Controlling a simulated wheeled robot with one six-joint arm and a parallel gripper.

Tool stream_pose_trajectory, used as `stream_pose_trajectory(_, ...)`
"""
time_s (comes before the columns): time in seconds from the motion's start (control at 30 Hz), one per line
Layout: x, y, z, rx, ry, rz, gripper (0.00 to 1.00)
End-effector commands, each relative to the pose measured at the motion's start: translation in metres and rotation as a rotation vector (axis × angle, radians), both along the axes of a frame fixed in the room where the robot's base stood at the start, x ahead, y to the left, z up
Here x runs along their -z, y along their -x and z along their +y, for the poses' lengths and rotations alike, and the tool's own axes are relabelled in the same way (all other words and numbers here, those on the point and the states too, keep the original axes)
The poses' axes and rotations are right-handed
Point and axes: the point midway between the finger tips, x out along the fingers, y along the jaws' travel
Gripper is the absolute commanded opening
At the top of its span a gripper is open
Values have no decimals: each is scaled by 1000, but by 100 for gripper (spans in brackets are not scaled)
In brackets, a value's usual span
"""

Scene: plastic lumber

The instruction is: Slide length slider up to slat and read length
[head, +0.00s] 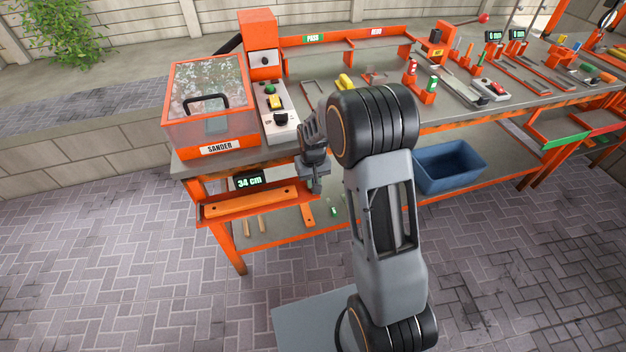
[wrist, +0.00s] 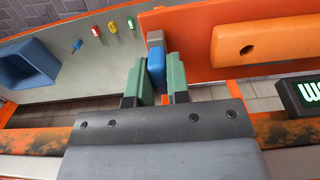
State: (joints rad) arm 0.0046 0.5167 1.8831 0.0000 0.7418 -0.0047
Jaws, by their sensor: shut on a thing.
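The orange slat (head: 250,204) lies in the gauge at the bench's left front; its near end and a dark hole show in the wrist view (wrist: 280,42). The length display (head: 248,181) reads 34 cm; only part of it shows upside down in the wrist view (wrist: 303,95). My gripper (wrist: 157,78) is shut on the slider's blue grip (wrist: 156,66), with a green finger on each side. A grey piece (wrist: 155,38) tops the grip. A gap shows between the right finger and the slat's end. In the head view my gripper (head: 315,182) is right of the slat.
The sander (head: 218,148) stands above the gauge on the bench. A blue bin (head: 450,165) sits to the right on the lower shelf. Small red, yellow and green pieces (wrist: 112,27) lie near it in the wrist view. Paved floor lies in front.

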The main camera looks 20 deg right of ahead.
Motion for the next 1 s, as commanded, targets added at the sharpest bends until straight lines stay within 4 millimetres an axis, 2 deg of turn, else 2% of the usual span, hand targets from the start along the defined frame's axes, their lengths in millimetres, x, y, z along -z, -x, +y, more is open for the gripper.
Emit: stream_pose_trajectory(1.0, 0, 0, 26, -1, 0, 0, 0)
